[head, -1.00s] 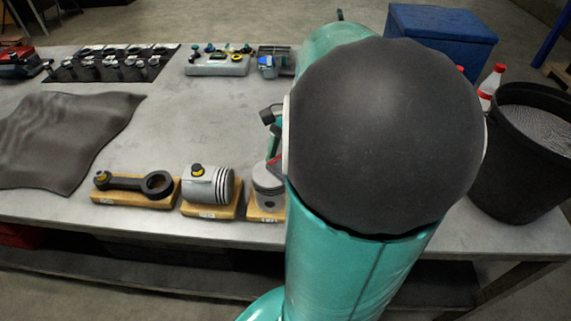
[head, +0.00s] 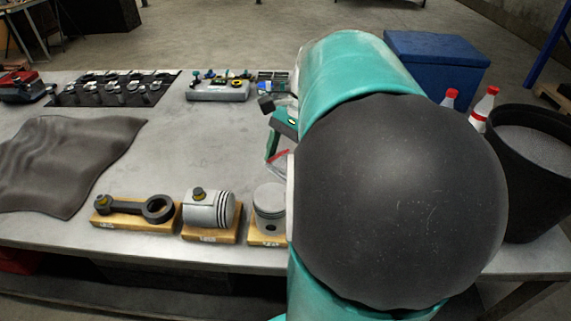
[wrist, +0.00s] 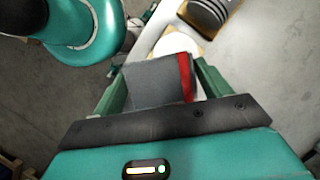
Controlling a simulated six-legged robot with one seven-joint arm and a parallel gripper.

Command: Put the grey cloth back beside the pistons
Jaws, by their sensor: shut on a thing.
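My gripper (wrist: 160,88) is shut on a grey cloth (wrist: 152,84) with a red edge, held between the two green fingers in the wrist view. In the head view my arm hides most of the gripper; a bit of red shows beside it. The pistons stand on wooden blocks along the front of the bench: one lying on its side (head: 208,209) and one upright (head: 269,207), partly hidden by my arm. In the wrist view, a pale round piston top (wrist: 177,46) is just beyond the cloth; whether they touch I cannot tell.
A connecting rod (head: 134,207) lies on a block left of the pistons. A large dark rumpled sheet (head: 62,163) covers the left bench. Parts trays (head: 218,91) stand behind. A black bin (head: 520,190), bottles (head: 484,109) and a blue box (head: 437,64) are right. The bench middle is clear.

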